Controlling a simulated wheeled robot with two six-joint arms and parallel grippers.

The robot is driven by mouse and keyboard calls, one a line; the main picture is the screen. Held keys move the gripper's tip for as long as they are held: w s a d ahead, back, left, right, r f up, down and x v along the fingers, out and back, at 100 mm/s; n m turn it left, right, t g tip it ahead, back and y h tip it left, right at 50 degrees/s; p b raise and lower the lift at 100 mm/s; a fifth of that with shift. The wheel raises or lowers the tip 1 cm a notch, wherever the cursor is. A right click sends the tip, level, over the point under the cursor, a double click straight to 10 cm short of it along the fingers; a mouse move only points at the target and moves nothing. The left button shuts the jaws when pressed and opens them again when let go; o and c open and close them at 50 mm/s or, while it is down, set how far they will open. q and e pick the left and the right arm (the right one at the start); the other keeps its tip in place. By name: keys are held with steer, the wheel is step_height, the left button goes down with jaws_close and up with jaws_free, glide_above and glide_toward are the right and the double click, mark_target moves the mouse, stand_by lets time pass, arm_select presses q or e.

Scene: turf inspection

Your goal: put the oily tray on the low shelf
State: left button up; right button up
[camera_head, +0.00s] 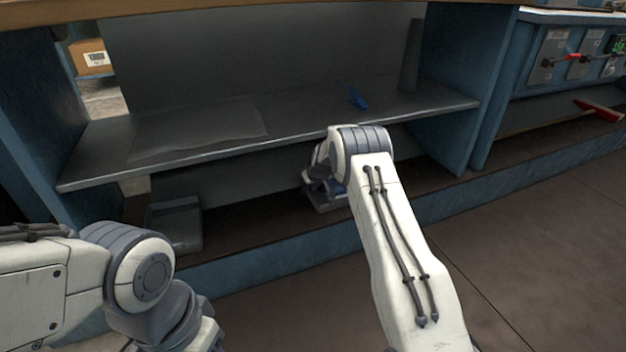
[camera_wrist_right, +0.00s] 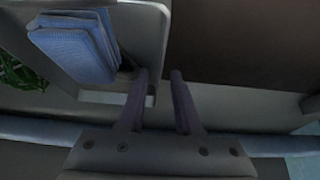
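A grey tray (camera_head: 326,208) is at the lower level of the blue shelf unit, mostly hidden behind my right wrist. In the right wrist view the tray (camera_wrist_right: 158,40) holds a folded blue cloth (camera_wrist_right: 75,48) and something green. My right gripper (camera_wrist_right: 159,75) is at the tray's edge, its fingers apart with the rim between them; no firm hold shows. A second, dark grey tray (camera_head: 186,243) lies at the lower left. I cannot tell which tray is oily. My left gripper is out of frame.
A grey shelf board (camera_head: 288,112) runs above the lower level, with a clear sheet (camera_head: 200,128) and a small blue object (camera_head: 357,97) on it. The lower level between the two trays looks clear. A blue front edge (camera_head: 260,266) borders the unit.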

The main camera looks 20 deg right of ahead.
steer(key=p+v, duration=0.3)
steer(key=v, duration=0.8)
steer(key=shift+p, duration=0.3)
steer(key=shift+a+r, duration=0.1)
steer(key=shift+r, duration=0.1)
